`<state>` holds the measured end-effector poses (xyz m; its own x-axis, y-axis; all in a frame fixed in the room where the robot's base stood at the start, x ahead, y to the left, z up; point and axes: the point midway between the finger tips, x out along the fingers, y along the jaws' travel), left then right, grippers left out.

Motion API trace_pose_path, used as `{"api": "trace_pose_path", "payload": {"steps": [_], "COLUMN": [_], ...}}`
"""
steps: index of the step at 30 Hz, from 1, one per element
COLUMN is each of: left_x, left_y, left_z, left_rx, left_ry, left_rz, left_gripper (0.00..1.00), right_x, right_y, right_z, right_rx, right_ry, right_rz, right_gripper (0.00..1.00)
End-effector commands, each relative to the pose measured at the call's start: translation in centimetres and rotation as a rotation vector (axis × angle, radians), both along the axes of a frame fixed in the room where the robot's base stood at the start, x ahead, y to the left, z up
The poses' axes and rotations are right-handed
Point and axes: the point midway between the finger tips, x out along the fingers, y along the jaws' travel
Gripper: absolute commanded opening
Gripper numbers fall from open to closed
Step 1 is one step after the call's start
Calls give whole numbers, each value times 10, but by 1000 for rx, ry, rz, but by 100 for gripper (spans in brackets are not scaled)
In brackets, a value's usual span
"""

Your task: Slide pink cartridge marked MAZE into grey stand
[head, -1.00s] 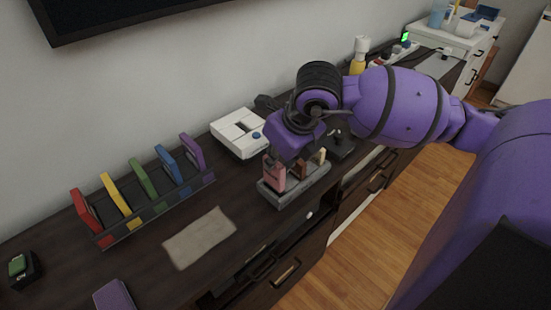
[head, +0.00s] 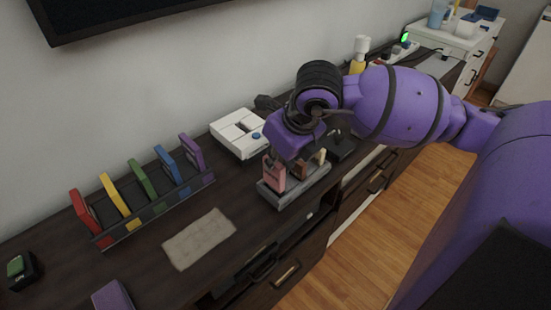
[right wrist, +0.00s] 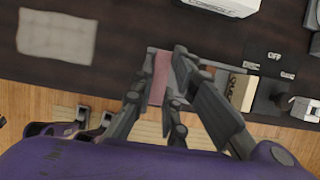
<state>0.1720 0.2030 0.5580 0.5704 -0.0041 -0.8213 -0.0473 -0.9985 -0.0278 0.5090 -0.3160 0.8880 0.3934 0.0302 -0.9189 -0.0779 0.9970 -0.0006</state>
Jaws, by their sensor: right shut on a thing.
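The pink cartridge (head: 274,174) stands upright at the left end of the grey stand (head: 300,191) in the head view. My right gripper (head: 279,157) is above it, and its fingers are shut on the cartridge. In the right wrist view the pink cartridge (right wrist: 160,78) shows between the two fingers (right wrist: 158,82). Its lower edge meets the stand, but I cannot tell how deep it sits. Its label cannot be read. A brown cartridge (head: 300,169) and a cream cartridge (head: 321,157) stand in the stand to the right. My left gripper is not in view.
A dark rack (head: 150,214) with several coloured cartridges stands at the left. A beige cloth (head: 199,239) lies in front of it. A white console (head: 238,133) is behind the stand. The dark cabinet's front edge runs close to the stand.

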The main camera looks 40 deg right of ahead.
Motion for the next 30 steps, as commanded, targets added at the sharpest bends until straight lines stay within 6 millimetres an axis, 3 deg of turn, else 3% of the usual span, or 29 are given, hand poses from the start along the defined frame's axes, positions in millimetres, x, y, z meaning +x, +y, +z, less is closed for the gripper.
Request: {"api": "trace_pose_path", "payload": {"steps": [16,30], "left_x": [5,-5], "left_y": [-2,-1], "left_z": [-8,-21], "left_rx": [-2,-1], "left_ry": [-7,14], "left_rz": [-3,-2], "left_gripper": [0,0], "right_x": [0,0], "right_y": [0,0], "right_z": [-14,-25], "right_rx": [-1,-1], "right_ry": [1,0], "right_rz": [0,0], "right_gripper": [0,0]}}
